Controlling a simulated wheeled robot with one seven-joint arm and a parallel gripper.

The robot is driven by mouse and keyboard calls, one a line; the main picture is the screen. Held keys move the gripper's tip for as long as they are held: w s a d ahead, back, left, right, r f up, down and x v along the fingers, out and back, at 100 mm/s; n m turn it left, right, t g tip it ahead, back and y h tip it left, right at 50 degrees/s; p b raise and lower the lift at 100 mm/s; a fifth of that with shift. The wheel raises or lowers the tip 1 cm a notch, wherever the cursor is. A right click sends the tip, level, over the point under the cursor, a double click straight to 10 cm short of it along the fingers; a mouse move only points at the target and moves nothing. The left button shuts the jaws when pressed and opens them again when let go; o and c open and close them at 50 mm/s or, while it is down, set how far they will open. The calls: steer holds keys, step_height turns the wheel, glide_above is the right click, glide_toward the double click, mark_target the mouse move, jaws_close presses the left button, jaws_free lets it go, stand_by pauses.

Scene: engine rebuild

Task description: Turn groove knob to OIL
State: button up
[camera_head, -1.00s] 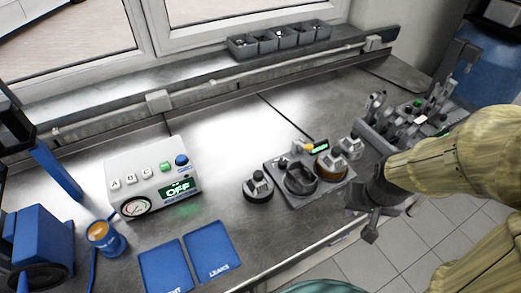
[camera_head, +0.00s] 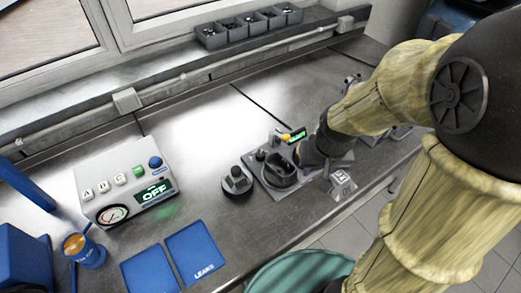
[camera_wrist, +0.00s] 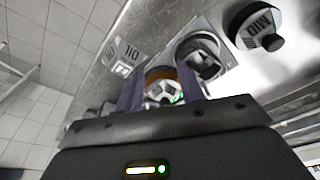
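My gripper (camera_wrist: 160,92) points down over the right part of a dark fixture plate (camera_head: 262,188) on the metal bench. In the wrist view its two fingers stand apart on either side of a pale knob-like part (camera_wrist: 160,90) with an orange-brown collar. I cannot tell whether they touch it. In the head view my wrist hides this part. A pale label reading OIL (camera_wrist: 129,52) lies beside it in the wrist view; it seems to be the pale tag (camera_head: 343,186) at the plate's front right in the head view. I cannot read the knob's setting.
A black part marked MID (camera_wrist: 262,22) stands left of the plate in the head view (camera_head: 237,183). A dark round part (camera_head: 281,171) sits on the plate, near a small green display (camera_head: 297,135). A control box (camera_head: 125,183) reads OFF. Two blue mats (camera_head: 192,253) lie in front.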

steer(key=w+a+r+m+g+p, duration=0.1)
steer(key=w+a+r+p, duration=0.15)
steer(key=w+a, duration=0.45)
steer(key=r+m+g+p, duration=0.1)
steer(key=r+p, duration=0.1)
glide_above(260, 153)
steer(key=shift+s+a+f, duration=0.1)
steer(key=shift+a, duration=0.05)
steer(key=f+p, duration=0.3)
steer(key=f, duration=1.4)
steer(key=shift+d+f+p, duration=0.2)
steer(key=shift+p, duration=0.1)
steer(key=c, duration=0.7)
